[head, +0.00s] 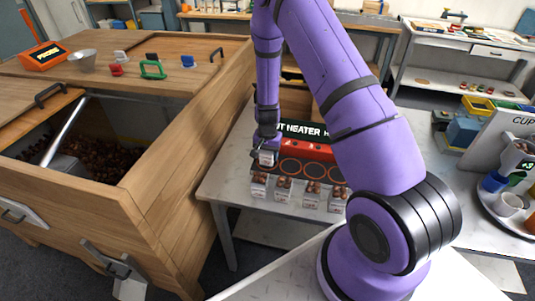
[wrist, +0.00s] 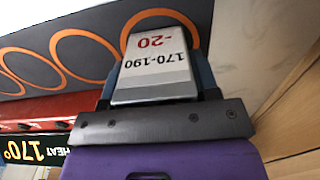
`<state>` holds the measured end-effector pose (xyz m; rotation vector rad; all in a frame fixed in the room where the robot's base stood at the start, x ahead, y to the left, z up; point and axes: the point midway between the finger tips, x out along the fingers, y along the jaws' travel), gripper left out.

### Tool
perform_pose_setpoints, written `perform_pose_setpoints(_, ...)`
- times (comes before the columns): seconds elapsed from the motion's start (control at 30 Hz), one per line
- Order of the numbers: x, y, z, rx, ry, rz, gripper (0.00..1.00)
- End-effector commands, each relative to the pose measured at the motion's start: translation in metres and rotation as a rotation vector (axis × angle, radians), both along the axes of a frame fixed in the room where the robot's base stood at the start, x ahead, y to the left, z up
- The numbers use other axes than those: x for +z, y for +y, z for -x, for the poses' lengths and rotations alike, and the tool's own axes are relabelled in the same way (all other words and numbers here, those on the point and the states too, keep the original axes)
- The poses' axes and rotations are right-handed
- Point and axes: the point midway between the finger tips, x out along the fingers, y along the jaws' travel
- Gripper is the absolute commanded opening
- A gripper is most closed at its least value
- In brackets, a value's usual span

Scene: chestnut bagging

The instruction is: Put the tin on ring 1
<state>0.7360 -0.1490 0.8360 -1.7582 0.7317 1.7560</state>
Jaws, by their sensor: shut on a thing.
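My gripper (head: 265,155) is shut on a small tin (head: 267,159) at the left end of the heater plate. In the wrist view the tin (wrist: 152,68) shows a white label reading 170-190 and a red -20, between the two fingers. An orange ring (wrist: 190,27) on the dark plate shows around the tin's far end; this is the end ring of the row. I cannot tell whether the tin touches the plate. More rings (head: 290,166) run to the right in the head view, with no tin seen on them. Ring numbers are not readable.
The heater's red front (wrist: 35,108) and its sign (head: 297,129) stand behind the rings. Several small bags of chestnuts (head: 283,189) line the near edge of the table. A wooden chestnut bin (head: 172,150) stands close on the left. Cups on a tray (head: 512,222) are at right.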

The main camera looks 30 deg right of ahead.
Motion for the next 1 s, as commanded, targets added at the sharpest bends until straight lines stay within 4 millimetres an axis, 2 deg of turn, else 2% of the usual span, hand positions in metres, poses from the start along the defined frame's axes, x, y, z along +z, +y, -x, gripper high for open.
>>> perform_pose_setpoints(0.17,-0.002,0.0,0.0,0.0,0.001,0.0,0.29)
perform_pose_setpoints(0.2,-0.003,0.0,0.0,0.0,0.001,0.0,0.57)
perform_pose_setpoints(0.3,-0.003,0.0,0.0,0.0,0.001,0.0,0.8)
perform_pose_setpoints(0.67,0.001,0.0,0.0,0.001,0.0,0.0,0.81)
perform_pose_setpoints(0.87,0.027,0.001,-0.001,0.002,-0.002,0.001,0.81)
perform_pose_setpoints(1.0,0.055,0.0,-0.001,0.002,-0.003,0.001,0.81)
